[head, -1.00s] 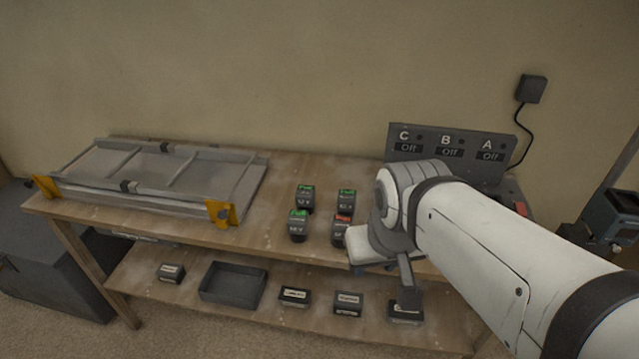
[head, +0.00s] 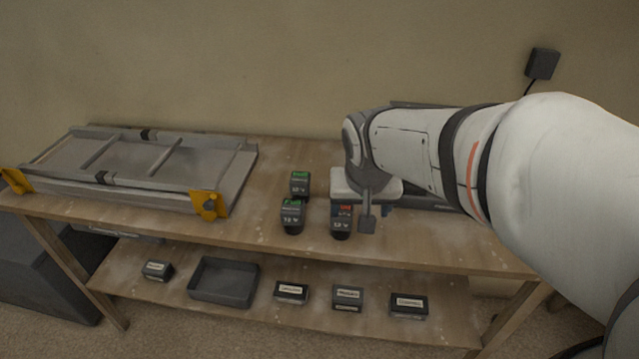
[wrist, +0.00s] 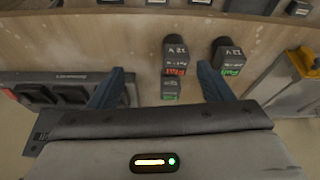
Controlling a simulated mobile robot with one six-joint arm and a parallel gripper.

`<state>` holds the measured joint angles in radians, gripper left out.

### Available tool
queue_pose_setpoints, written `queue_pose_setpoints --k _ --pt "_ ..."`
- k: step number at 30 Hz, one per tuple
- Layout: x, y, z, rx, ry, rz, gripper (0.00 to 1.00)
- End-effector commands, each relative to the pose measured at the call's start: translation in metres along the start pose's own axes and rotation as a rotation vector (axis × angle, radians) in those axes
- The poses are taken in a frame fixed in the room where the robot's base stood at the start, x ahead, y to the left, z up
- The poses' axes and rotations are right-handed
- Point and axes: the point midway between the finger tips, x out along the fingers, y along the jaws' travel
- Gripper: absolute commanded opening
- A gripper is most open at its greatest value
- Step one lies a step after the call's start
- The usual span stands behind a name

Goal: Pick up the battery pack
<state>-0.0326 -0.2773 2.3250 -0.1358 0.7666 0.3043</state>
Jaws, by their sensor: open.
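Several dark 12 V battery packs stand on the bench top. A red-labelled pack (head: 341,222) is at the front, just left of and below my gripper (head: 362,207). Two green-labelled packs, one in front (head: 292,216) and one behind (head: 300,184), stand to its left. In the wrist view my open gripper (wrist: 160,70) has its blue fingers apart, with the red-labelled pack (wrist: 175,57) and a smaller-looking green-labelled pack (wrist: 170,89) showing in the gap. Another green-labelled pack (wrist: 226,56) is outside the right finger. In the head view my arm hides the fourth pack.
A charger (wrist: 66,92) with dark bays is left in the wrist view; my arm mostly covers it in the head view. A grey frame with yellow brackets (head: 209,205) lies on the bench's left. The lower shelf holds a tray (head: 223,300) and several labelled boxes.

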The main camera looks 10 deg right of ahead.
Motion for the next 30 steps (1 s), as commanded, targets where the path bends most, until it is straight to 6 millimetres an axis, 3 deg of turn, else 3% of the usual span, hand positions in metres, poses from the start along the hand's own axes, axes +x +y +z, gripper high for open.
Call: queue_pose_setpoints --k 1,6,12,30 --pt "0.034 -0.007 -0.008 0.022 0.002 0.009 0.75" --pt "0.083 -0.023 -0.04 0.096 0.032 0.026 0.75" --pt "0.107 -0.03 -0.054 0.13 0.045 0.03 0.75" --pt "0.175 -0.028 -0.062 0.13 0.046 0.029 0.75"
